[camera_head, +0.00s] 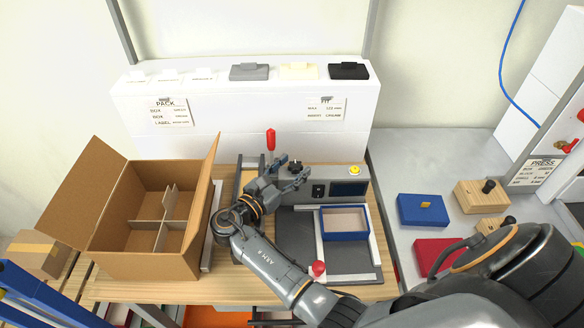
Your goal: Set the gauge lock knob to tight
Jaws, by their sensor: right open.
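My right gripper (294,171) reaches in from the lower right over the grey machine. It is open, with its fingers spread and nothing between them. A small black knob (295,164) on the machine's back panel (318,173) is right by the fingertips, partly covered by them. I cannot tell whether they touch it. A red ball knob (318,268) sits at the front of the machine bed (293,238), beside my forearm. No label shows which knob is the gauge lock, and no knob's setting can be read. My left gripper is out of view.
A blue-rimmed box (345,222) sits on the bed. An open carton (145,257) with dividers stands close on the left. Blue (424,209) and wooden (481,197) blocks lie on the grey table at right.

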